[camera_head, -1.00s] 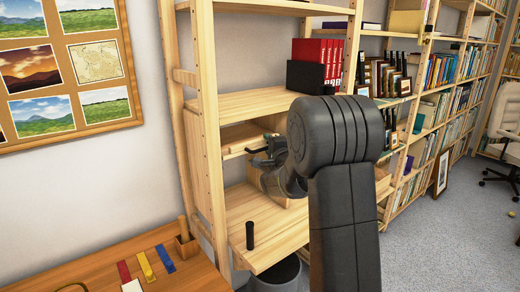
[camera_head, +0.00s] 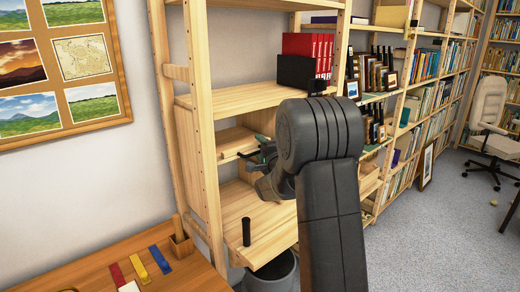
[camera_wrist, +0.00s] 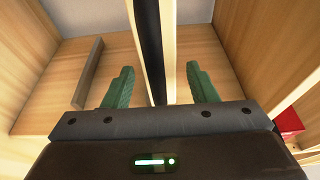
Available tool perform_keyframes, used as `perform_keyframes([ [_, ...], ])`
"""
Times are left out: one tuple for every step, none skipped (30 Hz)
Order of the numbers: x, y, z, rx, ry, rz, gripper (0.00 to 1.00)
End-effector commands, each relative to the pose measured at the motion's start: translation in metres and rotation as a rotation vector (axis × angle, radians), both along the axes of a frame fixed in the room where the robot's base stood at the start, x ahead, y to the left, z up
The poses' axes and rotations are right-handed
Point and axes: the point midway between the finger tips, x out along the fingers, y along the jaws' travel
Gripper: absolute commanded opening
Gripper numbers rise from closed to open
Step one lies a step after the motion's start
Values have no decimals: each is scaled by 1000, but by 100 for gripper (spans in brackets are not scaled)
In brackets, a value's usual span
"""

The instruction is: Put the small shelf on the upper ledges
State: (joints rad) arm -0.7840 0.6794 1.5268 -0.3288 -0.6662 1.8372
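The small shelf (camera_head: 236,141) is a pale wooden board, level-looking, inside the left bay of the wooden rack, below the wide shelf that bears red binders. My gripper (camera_head: 262,150) is at its front edge; my arm hides its right part. In the wrist view the gripper (camera_wrist: 162,78) is open, with one green finger on each side of a pale board edge with a dark band (camera_wrist: 154,45). Narrow gaps seem to show between fingers and board. A wooden batten (camera_wrist: 88,75), perhaps a ledge, lies to the left. The upper ledges cannot be made out.
The wide shelf (camera_head: 240,100) lies above the gripper, with red binders (camera_head: 318,50). A lower board (camera_head: 265,235) below bears a short black cylinder (camera_head: 246,231). A rack post (camera_head: 203,130) stands close left. A table (camera_head: 90,280) is at the front left.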

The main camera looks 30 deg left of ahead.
Motion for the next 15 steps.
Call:
perform_keyframes([
  [0,0,0,0,0,0,52],
  [0,0,0,0,0,0,52],
  [0,0,1,0,0,0,52],
  [0,0,2,0,0,0,52],
  [0,0,3,0,0,0,52],
  [0,0,5,1,-1,0,52],
  [-2,-3,3,0,0,0,52],
  [-4,-6,3,0,0,-1,52],
  [-7,-11,2,-1,1,-1,52],
  [-10,-15,2,-1,1,-1,52],
  [-13,-20,3,0,0,-1,52],
  [-18,-27,2,0,0,-1,52],
  [-21,-32,2,0,0,-1,52],
  [-25,-38,2,-1,-1,-1,52],
  [-30,-45,2,-1,-1,0,52],
])
